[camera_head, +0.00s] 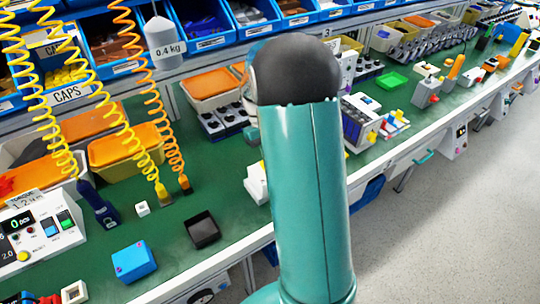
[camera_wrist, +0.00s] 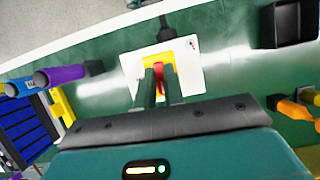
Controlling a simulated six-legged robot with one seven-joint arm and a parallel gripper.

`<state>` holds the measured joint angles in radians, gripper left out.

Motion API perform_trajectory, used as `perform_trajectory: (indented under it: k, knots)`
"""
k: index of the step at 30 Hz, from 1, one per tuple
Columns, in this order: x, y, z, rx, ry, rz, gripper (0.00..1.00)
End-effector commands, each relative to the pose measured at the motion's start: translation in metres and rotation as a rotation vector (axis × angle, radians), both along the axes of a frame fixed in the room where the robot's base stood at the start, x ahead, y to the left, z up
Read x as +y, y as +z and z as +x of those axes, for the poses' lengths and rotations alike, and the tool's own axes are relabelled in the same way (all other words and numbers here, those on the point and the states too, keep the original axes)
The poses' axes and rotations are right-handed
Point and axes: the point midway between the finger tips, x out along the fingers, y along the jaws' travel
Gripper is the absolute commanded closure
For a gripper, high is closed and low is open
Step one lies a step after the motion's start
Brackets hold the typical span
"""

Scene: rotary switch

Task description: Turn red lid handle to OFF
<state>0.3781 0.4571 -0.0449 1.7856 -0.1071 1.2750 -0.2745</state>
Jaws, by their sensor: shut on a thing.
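The rotary switch is a white box (camera_wrist: 187,62) with a yellow plate (camera_wrist: 177,50) on its face, lying on the green bench top. Its red handle (camera_wrist: 170,84) shows between the two fingers of my gripper (camera_wrist: 159,80) in the wrist view. The fingers are closed on the handle from both sides. The markings on the switch are too small to read, so I cannot tell its setting. In the head view my teal arm covers most of the switch; a white edge of the box (camera_head: 256,184) shows left of the arm.
A black open tray (camera_head: 202,230) and a blue box (camera_head: 134,259) stand on the bench to the left. Coiled yellow and orange cords hang above it. In the wrist view, a purple-handled tool (camera_wrist: 60,75) lies left and orange-handled tools (camera_wrist: 296,109) lie right.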

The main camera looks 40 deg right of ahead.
Motion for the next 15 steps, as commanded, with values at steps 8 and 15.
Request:
perform_trajectory:
  k: [8, 15]
  knots:
    - [-0.0002, 0.0017, 0.0010, -0.003, 0.053, -0.003, 1.00]
    - [-0.0002, 0.0017, 0.0011, -0.004, 0.056, -0.003, 1.00]
